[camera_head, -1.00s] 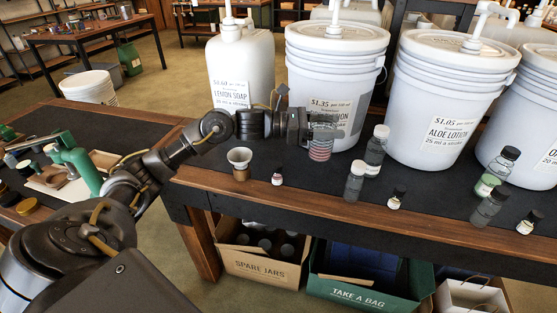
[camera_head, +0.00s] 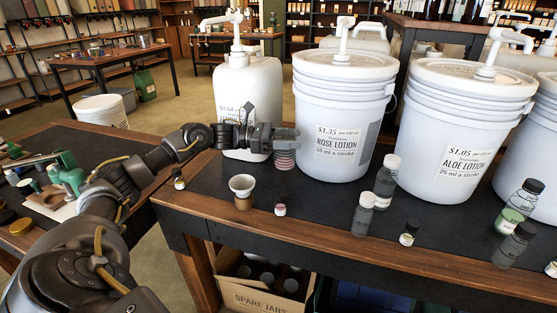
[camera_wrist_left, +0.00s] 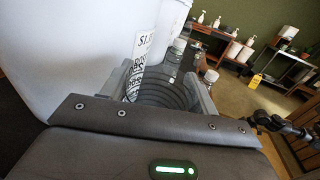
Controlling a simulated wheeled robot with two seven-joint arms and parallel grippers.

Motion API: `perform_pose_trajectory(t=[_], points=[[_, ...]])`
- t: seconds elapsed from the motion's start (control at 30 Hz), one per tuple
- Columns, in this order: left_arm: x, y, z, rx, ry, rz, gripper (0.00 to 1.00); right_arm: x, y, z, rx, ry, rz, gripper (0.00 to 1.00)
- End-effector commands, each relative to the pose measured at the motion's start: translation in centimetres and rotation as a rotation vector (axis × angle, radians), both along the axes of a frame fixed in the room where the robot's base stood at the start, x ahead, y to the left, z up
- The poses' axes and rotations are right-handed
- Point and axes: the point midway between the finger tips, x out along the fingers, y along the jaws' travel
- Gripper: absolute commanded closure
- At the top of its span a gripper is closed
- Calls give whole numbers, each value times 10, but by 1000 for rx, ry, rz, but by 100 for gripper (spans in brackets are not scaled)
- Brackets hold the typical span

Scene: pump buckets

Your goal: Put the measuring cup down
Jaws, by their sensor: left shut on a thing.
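The measuring cup (camera_head: 285,158) is a clear ribbed vessel with a pinkish lower part. My left gripper (camera_head: 284,138) is shut around it, at the front left of the Rose Lotion bucket (camera_head: 330,110) and right of the soap jug (camera_head: 248,80). The cup looks upright, close to the dark counter mat; I cannot tell whether its base touches it. In the left wrist view the cup (camera_wrist_left: 165,88) shows as clear with dark rings between the two fingers.
A white funnel (camera_head: 242,184) on a brown base and a small vial (camera_head: 280,210) stand in front of the cup. Jars (camera_head: 386,180) stand to the right, near the Aloe Lotion bucket (camera_head: 458,125). The mat (camera_head: 320,215) is bare between them.

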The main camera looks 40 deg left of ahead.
Motion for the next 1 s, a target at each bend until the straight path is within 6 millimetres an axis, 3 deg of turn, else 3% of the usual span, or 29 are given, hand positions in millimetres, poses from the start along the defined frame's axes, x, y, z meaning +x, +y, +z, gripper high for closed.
perform_pose_trajectory(t=[0.1, 0.23, 0.57, 0.8, 1.0], points=[[-2, 16, -22, -2, 6, 0, 66, 0, 0, 0, 0, -1, 0, 64], [-3, 26, -34, -1, 3, 0, 66, 0, 0, 0, 0, -1, 0, 64], [-4, 33, -44, -1, 5, 0, 66, 0, 0, 0, 1, -2, -1, 64], [-5, 36, -76, -2, 5, -2, 66, 0, 0, 0, 1, -2, -1, 64], [-5, 37, -78, 0, 1, -2, 66, 0, 0, -2, 1, 1, -1, 64]])
